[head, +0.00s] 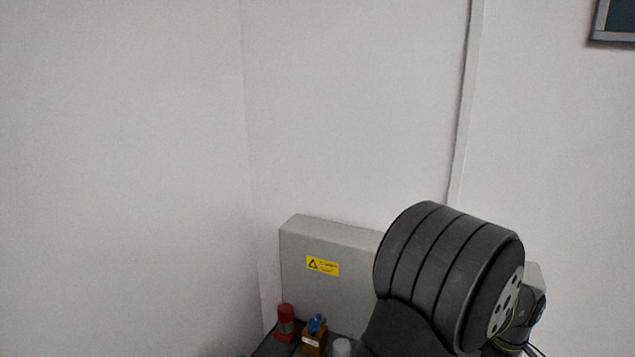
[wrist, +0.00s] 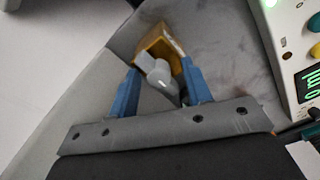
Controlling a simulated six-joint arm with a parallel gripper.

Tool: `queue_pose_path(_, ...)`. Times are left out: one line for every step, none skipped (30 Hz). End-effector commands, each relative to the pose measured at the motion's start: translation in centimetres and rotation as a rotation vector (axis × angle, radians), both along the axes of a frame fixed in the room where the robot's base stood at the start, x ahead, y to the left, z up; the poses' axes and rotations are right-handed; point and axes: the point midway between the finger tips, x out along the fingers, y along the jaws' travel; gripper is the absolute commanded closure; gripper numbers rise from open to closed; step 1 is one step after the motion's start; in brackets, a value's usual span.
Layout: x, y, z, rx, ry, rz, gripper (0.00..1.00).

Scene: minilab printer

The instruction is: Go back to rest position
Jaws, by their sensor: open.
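My gripper (wrist: 160,92) is in the wrist view, with its two blue fingers apart. A pale grey rounded piece (wrist: 158,72) shows between the fingers, and I cannot tell whether they touch it. A yellow-brown box (wrist: 152,42) lies just beyond the fingertips. In the head view my dark arm fills the lower right, and I cannot clearly make out the gripper there.
In the head view, a grey cabinet (head: 310,285) with a yellow warning label stands against the wall. A red cylinder (head: 286,322) and a yellow-brown box (head: 313,343) with a blue part stand before it. A white panel with buttons (wrist: 295,45) is right in the wrist view.

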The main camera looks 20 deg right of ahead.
Motion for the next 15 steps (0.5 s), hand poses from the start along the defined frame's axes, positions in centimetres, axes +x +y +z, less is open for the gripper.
queue_pose_path(0.04, -0.08, 0.33, -0.004, -0.001, -0.041, 0.55)
queue_pose_path(0.05, -0.09, 0.36, -0.004, -0.001, -0.065, 0.55)
queue_pose_path(0.05, -0.09, 0.37, -0.004, -0.002, -0.097, 0.55)
queue_pose_path(0.05, -0.09, 0.37, -0.004, -0.001, -0.120, 0.55)
queue_pose_path(0.05, -0.09, 0.36, -0.004, -0.001, -0.143, 0.55)
queue_pose_path(0.06, -0.09, 0.37, -0.004, -0.001, -0.174, 0.55)
queue_pose_path(0.06, -0.10, 0.37, -0.004, -0.001, -0.198, 0.55)
queue_pose_path(0.06, -0.10, 0.37, -0.004, -0.001, -0.222, 0.55)
queue_pose_path(0.07, -0.11, 0.38, -0.004, -0.001, -0.253, 0.55)
queue_pose_path(0.07, -0.11, 0.38, -0.004, -0.001, -0.277, 0.55)
queue_pose_path(0.07, -0.11, 0.39, -0.004, -0.001, -0.299, 0.55)
queue_pose_path(0.08, -0.11, 0.39, -0.004, -0.001, -0.331, 0.55)
queue_pose_path(0.08, -0.11, 0.39, -0.003, 0.000, -0.354, 0.55)
queue_pose_path(0.08, -0.12, 0.39, -0.003, -0.001, -0.378, 0.55)
queue_pose_path(0.08, -0.12, 0.39, -0.003, -0.001, -0.409, 0.55)
